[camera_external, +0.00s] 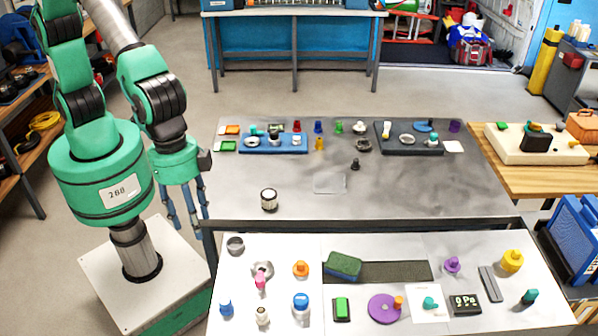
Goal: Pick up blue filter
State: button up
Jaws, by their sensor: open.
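My gripper (187,220) hangs at the left, beside the left edge of the grey table, fingers pointing down, open and empty. No object is plainly marked as the blue filter. A blue and white cylinder (301,304) stands upright on the white front table and looks the most like it. A smaller blue piece (226,309) stands to its left on the same table. A white ribbed cylinder with dark ends (269,200), filter-like but not blue, stands on the grey table. My gripper is apart from all of these.
The grey table (430,190) has a blue tray (245,149) and a dark tray (383,146) at its back, both holding small parts. Its front is mostly clear. The white front table (245,275) is crowded with several small objects. A wooden table (515,181) stands right.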

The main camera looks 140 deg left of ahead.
jog(key=g, duration=0.1)
send_over(225, 301)
notch_tip(225, 301, down, 12)
jog(key=shift+f+n+p, duration=0.3)
jog(key=shift+n+p, duration=0.05)
jog(key=shift+n, duration=0.05)
jog(key=shift+d+f+b, duration=0.1)
jog(key=shift+f+b, duration=0.25)
jog(key=shift+f, duration=3.9)
jog(key=shift+f+b, duration=0.3)
jog(key=shift+f, duration=2.3)
jog(key=c, duration=1.1)
